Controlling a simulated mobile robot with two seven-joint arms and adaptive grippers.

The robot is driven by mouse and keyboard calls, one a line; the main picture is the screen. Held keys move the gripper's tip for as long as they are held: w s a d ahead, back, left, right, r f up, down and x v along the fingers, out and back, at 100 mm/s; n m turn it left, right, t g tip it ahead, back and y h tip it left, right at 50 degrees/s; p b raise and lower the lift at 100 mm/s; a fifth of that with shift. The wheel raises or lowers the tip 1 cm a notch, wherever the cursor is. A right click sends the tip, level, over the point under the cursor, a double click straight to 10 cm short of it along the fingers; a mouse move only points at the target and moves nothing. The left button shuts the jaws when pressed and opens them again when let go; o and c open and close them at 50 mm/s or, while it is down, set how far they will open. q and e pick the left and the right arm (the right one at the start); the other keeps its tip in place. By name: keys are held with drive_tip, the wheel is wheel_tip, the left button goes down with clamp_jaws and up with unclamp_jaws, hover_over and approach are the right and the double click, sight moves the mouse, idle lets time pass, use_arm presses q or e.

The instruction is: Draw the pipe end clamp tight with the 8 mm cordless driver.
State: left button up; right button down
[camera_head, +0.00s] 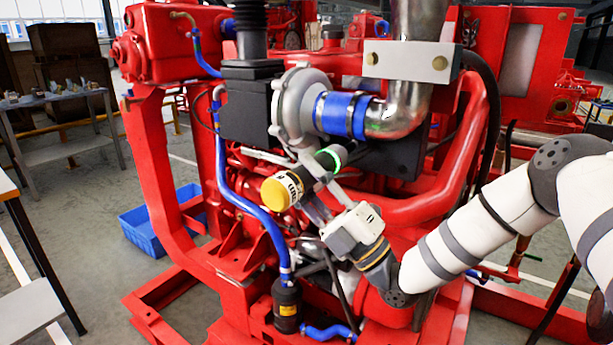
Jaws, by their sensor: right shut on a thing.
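A blue hose (338,114) joins the grey turbo housing (293,108) to a shiny metal pipe (398,115). The pipe end clamp (361,117) is a dark band round the hose's right end, beside the pipe. My right gripper (311,178) is shut on the cordless driver, below the hose. The driver has a yellow end (282,192) at lower left and a green-lit ring (328,158) at upper right. Its tip is hard to make out, so I cannot tell whether it touches the clamp. My left gripper is out of view.
The red engine frame (160,190) surrounds the work. A dark box (250,105) stands left of the turbo, and a blue coolant pipe (250,210) runs down below it. A blue crate (150,235) is on the floor at left. Side tables (65,150) stand further left.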

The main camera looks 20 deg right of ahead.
drive_tip(key=shift+w+d+r, duration=0.15)
drive_tip(key=shift+w+d, duration=0.1)
drive_tip(key=shift+d, duration=0.1)
idle(0.6)
